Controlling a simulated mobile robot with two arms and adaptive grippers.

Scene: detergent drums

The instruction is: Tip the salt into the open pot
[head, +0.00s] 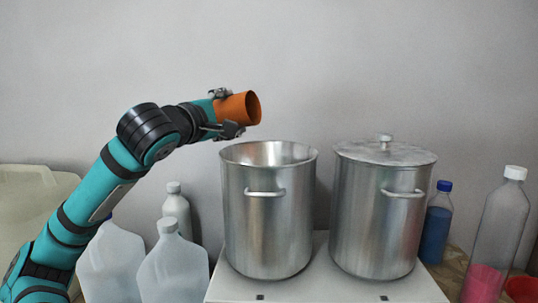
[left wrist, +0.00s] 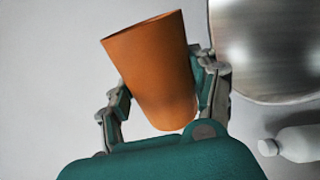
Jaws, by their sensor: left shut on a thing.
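My left gripper (head: 226,112) is shut on an orange cup (head: 239,108). In the left wrist view the cup (left wrist: 155,70) sits between both fingers. Its inside is too dark to tell whether salt is in it. The open steel pot (head: 268,215) stands below and a little right of the gripper, its mouth uncovered. In the left wrist view part of the pot (left wrist: 265,50) shows at the upper right. My right gripper is not in view.
A lidded steel pot (head: 380,215) stands right of the open one on a white surface (head: 318,287). White jugs (head: 172,265) stand at the left. A blue bottle (head: 435,225) and a clear bottle with pink contents (head: 495,240) stand at the right. A red bowl (head: 522,289) is at the right edge.

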